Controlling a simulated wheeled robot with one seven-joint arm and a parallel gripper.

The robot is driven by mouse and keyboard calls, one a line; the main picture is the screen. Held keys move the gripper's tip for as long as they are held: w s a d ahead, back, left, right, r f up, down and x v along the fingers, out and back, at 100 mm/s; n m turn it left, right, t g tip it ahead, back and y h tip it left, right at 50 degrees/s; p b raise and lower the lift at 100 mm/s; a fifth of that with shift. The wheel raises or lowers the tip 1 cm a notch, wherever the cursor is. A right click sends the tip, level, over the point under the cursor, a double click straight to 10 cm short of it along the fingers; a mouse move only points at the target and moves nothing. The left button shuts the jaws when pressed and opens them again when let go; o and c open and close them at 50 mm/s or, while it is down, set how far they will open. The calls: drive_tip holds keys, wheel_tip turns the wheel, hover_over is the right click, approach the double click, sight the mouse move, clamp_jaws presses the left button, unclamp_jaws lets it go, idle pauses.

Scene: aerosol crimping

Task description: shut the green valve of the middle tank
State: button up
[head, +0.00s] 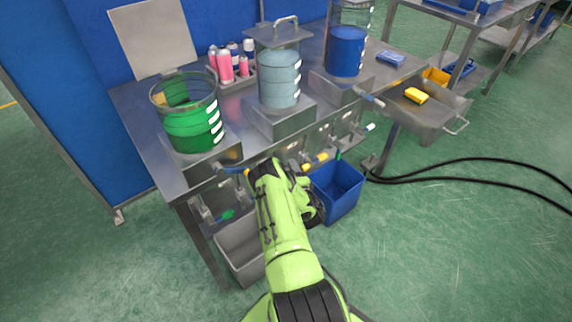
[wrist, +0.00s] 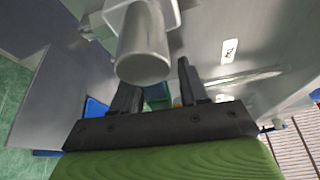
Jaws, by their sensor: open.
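The middle tank (head: 279,80) holds pale blue liquid and stands on a steel block on the bench. My arm reaches toward the bench front below it, and hides part of the pipework there. In the wrist view my gripper (wrist: 158,88) is open, its two dark fingers apart. A grey cylinder (wrist: 143,45) is close ahead, in front of the left finger. A small green patch (wrist: 157,92) shows between the fingers; I cannot tell whether it is a valve handle. In the head view, a green handle (head: 338,155) shows right of my gripper; I cannot tell which tank it serves.
A tank of green liquid (head: 194,125) stands left and a dark blue one (head: 346,52) right. A blue bin (head: 338,190) and a grey bin (head: 240,250) stand below.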

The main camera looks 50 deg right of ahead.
drive_tip(key=shift+s, duration=0.1)
clamp_jaws()
drive_tip(key=shift+r, duration=0.1)
drive_tip(key=shift+d+r+n+t+p, duration=0.1)
drive_tip(key=shift+r+n+t+p, duration=0.3)
drive_tip(key=shift+n, duration=0.5)
drive_tip(key=shift+r, duration=0.1)
unclamp_jaws()
